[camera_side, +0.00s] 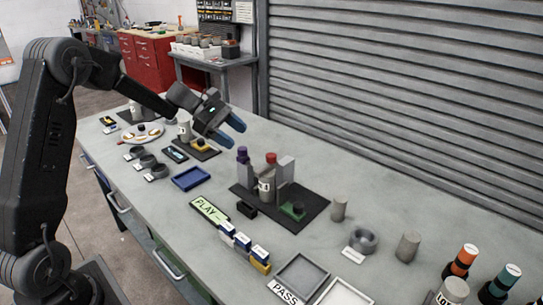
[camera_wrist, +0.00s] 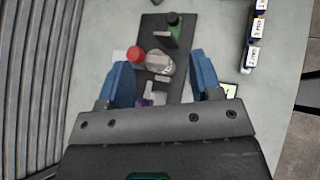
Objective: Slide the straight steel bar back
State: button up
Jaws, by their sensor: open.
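My gripper (camera_side: 229,133) is open and empty, its blue fingers apart above the table. It hangs behind and above a fixture on a black plate (camera_side: 311,203). The fixture has grey upright blocks (camera_side: 286,171), a purple knob (camera_side: 242,154), a red knob (camera_side: 271,158) and a labelled grey cylinder (camera_side: 266,189) between the blocks. In the wrist view the red knob (camera_wrist: 136,55) and the cylinder (camera_wrist: 160,64) show between my fingers (camera_wrist: 163,75), below them and not touched. I cannot clearly pick out a straight steel bar; part of the fixture is hidden behind my gripper.
A green block with a dark knob (camera_side: 293,209) sits on the plate's near right. Grey cylinders (camera_side: 339,208) and a ring (camera_side: 363,241) stand to the right.

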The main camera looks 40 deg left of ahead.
aim_at(270, 155)
jog(key=w+a+f+n+t+h, duration=0.1)
jog(key=w+a+f+n+t, duration=0.2)
jog(key=a+f+n, duration=0.25)
jog(key=shift+m+g, duration=0.3)
jog(key=shift+m, duration=0.15)
jog(key=x, duration=0.6)
jog(key=w+x, duration=0.1)
jog(key=x, duration=0.6)
jog(key=shift+a+r, duration=0.15)
jog(key=shift+r, duration=0.1)
grip_shut()
